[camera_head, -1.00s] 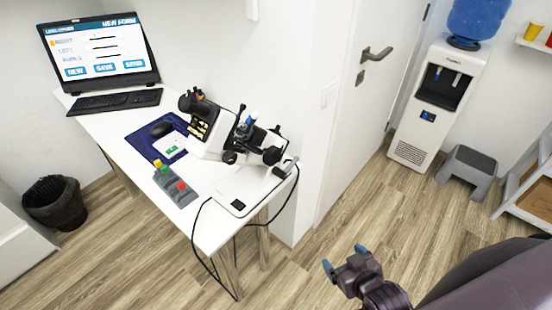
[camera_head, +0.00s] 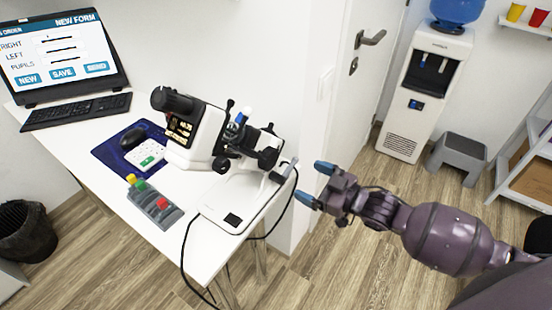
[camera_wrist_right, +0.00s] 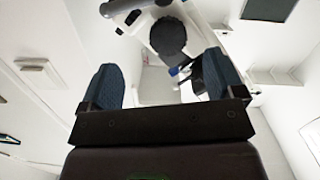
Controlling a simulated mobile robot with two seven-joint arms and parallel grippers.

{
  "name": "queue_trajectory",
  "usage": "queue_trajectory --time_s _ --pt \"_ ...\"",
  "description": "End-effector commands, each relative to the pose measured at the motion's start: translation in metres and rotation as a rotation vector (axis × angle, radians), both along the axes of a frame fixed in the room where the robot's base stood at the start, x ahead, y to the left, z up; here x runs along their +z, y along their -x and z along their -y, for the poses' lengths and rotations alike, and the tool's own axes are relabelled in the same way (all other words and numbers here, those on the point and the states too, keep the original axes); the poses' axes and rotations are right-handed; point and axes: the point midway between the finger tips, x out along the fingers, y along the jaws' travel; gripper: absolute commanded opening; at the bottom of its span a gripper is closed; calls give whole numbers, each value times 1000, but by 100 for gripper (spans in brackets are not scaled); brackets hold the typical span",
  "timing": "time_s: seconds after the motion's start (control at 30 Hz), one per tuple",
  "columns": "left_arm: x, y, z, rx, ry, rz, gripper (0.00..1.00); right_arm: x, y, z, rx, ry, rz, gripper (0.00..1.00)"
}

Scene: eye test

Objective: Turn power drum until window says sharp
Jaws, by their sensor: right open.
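A white and black lens-measuring device (camera_head: 205,132) stands on the white table. A dark round knob (camera_head: 268,158) is on its near right side; I cannot tell for sure that this is the power drum. A small dark window with lit text (camera_head: 180,128) is on the device's left part; its words are too small to read. My right gripper (camera_head: 316,184) is open and empty, right of the device and apart from it, beyond the table's right edge. In the right wrist view, a dark round knob (camera_wrist_right: 168,37) shows beyond and between the blue-tipped fingers (camera_wrist_right: 162,80). My left gripper is out of view.
A laptop-like screen (camera_head: 60,55) stands behind a keyboard (camera_head: 76,111). A black cable hangs off the table. A wall corner stands behind my gripper.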

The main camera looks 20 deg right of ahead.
Motion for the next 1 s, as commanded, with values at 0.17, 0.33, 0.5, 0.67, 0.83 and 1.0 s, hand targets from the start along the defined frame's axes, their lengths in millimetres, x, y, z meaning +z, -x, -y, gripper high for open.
queue_trajectory --time_s 0.17,0.33,0.5,0.67,0.83,1.0 --pt "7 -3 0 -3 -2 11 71 9 8 -7 36 -163 -18 88" --pt "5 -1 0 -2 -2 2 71 14 6 -10 45 -219 -24 88" --pt "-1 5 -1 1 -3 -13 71 13 -8 -21 45 -220 -24 88" --pt "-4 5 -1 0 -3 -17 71 13 -30 -38 44 -219 -24 88" --pt "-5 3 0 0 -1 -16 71 13 -52 -56 44 -218 -24 88" --pt "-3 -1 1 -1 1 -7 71 13 -68 -68 43 -217 -24 88"
